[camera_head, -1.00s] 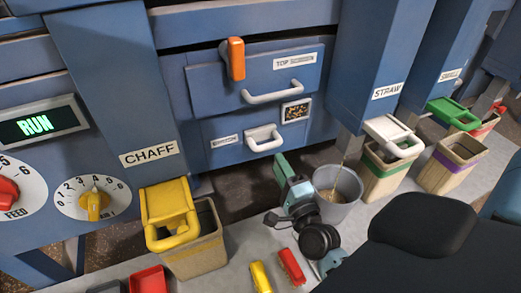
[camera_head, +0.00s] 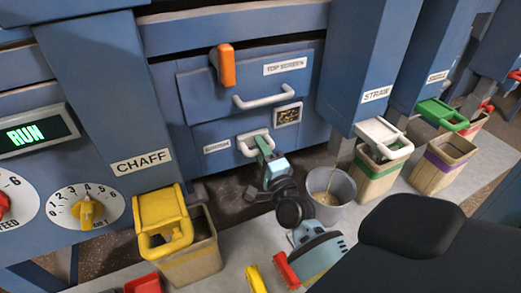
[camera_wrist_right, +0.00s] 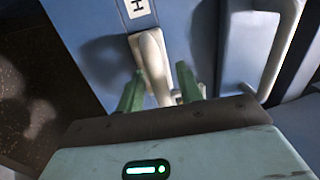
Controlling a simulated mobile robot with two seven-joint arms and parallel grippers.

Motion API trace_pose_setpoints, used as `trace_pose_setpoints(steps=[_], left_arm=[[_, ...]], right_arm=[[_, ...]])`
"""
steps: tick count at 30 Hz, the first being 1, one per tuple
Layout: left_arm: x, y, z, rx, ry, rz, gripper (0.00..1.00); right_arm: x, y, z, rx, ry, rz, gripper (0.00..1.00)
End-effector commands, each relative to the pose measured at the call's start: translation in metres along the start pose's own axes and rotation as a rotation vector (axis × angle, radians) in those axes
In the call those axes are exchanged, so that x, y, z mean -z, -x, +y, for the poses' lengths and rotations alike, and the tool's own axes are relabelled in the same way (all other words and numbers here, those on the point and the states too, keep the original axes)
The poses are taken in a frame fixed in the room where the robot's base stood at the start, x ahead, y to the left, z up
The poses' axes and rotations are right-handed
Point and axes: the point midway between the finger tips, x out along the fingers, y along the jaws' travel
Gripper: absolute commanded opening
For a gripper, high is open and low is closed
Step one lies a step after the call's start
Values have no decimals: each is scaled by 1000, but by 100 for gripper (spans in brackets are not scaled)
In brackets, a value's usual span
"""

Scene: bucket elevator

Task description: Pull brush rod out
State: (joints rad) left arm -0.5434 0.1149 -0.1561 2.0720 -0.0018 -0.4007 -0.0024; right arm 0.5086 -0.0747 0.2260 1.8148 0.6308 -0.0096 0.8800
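The white handle of the brush rod (camera_head: 243,147) sticks out of the lower blue panel, beside a small label, below the top screen drawer. My right gripper (camera_head: 262,146) is at this handle, reaching up from below. In the right wrist view, the white handle (camera_wrist_right: 152,62) lies between the two green fingers of my right gripper (camera_wrist_right: 161,85). The fingers are apart, with a gap visible beside the handle. The rod itself is hidden inside the machine. My left gripper is not in view.
The top screen's white handle (camera_head: 266,97) is just above, with an orange lever (camera_head: 227,66) higher up. A grey bucket (camera_head: 332,186) stands close right of my arm. The yellow-lidded chaff bin (camera_head: 188,262) stands to the left.

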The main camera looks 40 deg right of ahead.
Motion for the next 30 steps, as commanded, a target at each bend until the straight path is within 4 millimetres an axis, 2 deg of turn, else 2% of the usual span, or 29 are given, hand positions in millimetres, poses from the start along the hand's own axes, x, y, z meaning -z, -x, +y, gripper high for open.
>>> trace_pose_setpoints(steps=[2, 9, 11, 22, 26, 30], left_arm=[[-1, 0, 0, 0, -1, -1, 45], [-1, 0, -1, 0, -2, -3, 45], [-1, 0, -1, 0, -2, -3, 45], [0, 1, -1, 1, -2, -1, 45], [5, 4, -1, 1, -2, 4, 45], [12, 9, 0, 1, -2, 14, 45]], right_arm=[[0, 0, 0, 0, 0, 0, 36], [0, 0, 0, 0, 0, 0, 6], [0, 0, 0, 0, 0, 0, 0], [0, 5, -1, -1, 0, 0, 0], [0, 19, -4, -2, 0, 1, 0], [0, 46, -9, -5, 0, 1, 0]])
